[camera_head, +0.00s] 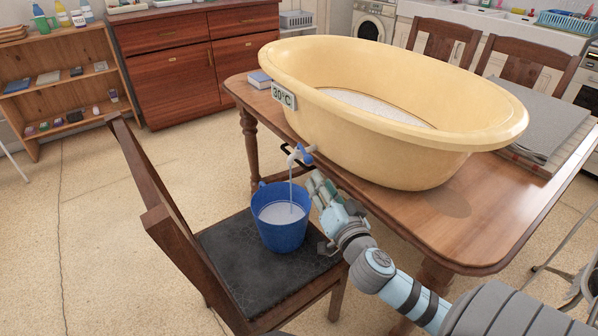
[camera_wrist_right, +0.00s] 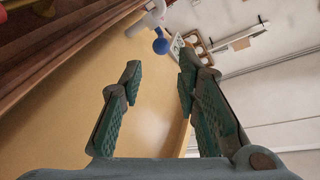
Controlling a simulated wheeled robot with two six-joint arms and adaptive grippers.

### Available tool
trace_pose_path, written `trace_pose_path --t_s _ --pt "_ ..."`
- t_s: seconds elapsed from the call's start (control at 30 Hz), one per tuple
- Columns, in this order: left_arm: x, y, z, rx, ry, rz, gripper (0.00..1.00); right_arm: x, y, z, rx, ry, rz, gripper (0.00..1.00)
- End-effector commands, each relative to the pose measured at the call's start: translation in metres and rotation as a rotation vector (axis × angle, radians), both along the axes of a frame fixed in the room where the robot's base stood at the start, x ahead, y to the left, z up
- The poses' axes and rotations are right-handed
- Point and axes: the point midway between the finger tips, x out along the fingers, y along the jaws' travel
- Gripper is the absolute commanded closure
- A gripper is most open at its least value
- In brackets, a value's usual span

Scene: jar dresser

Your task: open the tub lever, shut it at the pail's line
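The yellow tub (camera_head: 440,143) stands on the table. Its white tap with a blue lever (camera_head: 300,154) sticks out from the tub's near left side. A thin stream runs from the tap into the blue pail (camera_head: 280,236) on the chair. Pale water (camera_head: 281,212) shows inside the pail, below the rim; I cannot make out a line. My right gripper (camera_head: 314,182) is just right of the pail and below the tap, apart from the lever. In the right wrist view its fingers (camera_wrist_right: 157,82) are open and empty, with the blue lever end (camera_wrist_right: 161,46) beyond them. My left gripper is out of view.
The pail stands on a dark chair seat (camera_head: 235,262), whose wooden back (camera_head: 150,185) rises at the left. The wooden table (camera_head: 455,225) carries the tub, a 30°C sign (camera_head: 283,96) and grey folded cloth (camera_head: 545,125). Open floor (camera_head: 100,215) lies left of the chair.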

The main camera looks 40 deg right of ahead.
Motion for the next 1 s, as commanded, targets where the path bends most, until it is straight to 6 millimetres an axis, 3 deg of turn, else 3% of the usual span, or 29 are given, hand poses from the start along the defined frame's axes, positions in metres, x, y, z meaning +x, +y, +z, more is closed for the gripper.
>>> trace_pose_path --t_s 0.3,0.5,0.7,0.93,1.0 --pt "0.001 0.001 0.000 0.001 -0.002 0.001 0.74 0.074 -0.025 0.003 0.000 -0.003 -0.002 0.70" --pt "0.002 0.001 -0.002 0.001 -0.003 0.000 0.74 0.110 -0.038 0.002 0.000 0.000 -0.001 0.70" --pt "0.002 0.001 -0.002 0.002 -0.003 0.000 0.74 0.126 -0.042 0.002 -0.002 0.000 0.001 0.70" --pt "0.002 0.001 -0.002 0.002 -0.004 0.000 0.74 0.127 -0.043 0.002 -0.003 0.001 0.001 0.70" --pt "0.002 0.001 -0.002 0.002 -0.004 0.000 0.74 0.127 -0.043 0.002 -0.003 0.000 0.001 0.78"
